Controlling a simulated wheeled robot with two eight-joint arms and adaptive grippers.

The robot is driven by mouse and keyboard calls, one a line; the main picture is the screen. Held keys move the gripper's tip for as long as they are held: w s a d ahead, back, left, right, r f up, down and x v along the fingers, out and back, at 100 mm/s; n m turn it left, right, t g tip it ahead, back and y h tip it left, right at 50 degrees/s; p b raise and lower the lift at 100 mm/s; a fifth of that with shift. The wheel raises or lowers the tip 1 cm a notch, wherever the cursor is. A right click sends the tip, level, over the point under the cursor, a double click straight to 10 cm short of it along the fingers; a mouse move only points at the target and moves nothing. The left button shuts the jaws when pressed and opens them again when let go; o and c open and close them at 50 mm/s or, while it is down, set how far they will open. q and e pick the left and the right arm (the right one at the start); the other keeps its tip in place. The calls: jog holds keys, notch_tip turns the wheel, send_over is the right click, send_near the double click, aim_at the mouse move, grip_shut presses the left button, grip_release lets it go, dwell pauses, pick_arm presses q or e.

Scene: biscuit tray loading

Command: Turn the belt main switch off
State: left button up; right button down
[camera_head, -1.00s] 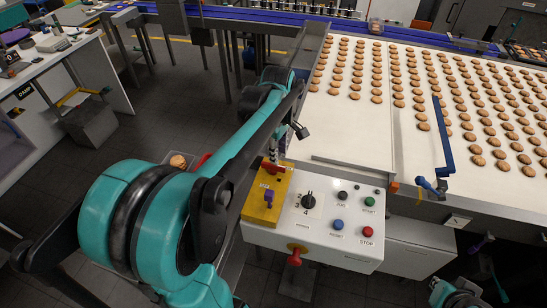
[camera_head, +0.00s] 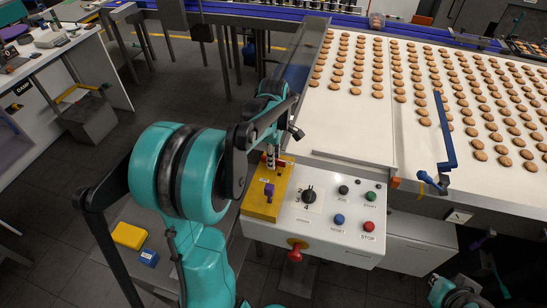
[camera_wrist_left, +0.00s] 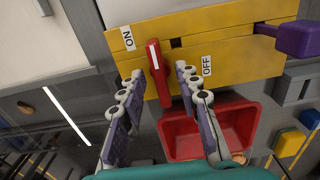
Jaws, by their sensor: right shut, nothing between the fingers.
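The belt main switch is a red lever (camera_wrist_left: 161,76) with a white line on a yellow box (camera_wrist_left: 225,45). The ON label (camera_wrist_left: 128,40) is on its left and the OFF label (camera_wrist_left: 207,65) on its right in the left wrist view. My left gripper (camera_wrist_left: 160,95) is open, with one finger on each side of the lever; gaps show beside it. In the head view the yellow box (camera_head: 262,208) is at the left end of the control panel, and my left gripper (camera_head: 270,158) is at its far end. My right gripper (camera_head: 482,241) is at the lower right, away from the panel.
A purple knob (camera_head: 269,190) stands on the yellow box. The white panel (camera_head: 320,220) carries a dial, buttons and a red knob (camera_head: 295,254) in front. A red bin (camera_wrist_left: 210,133) sits below the switch. The belt (camera_head: 350,120) with biscuits lies behind.

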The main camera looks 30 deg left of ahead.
pick_arm(q)
grip_shut()
jog(key=m+p, duration=0.1)
jog(key=m, duration=0.3)
jog(key=shift+m, duration=0.3)
jog(key=m, duration=0.4)
jog(key=shift+m, duration=0.3)
jog(key=m+p, duration=0.1)
jog(key=m, duration=0.3)
jog(key=shift+m, duration=2.4)
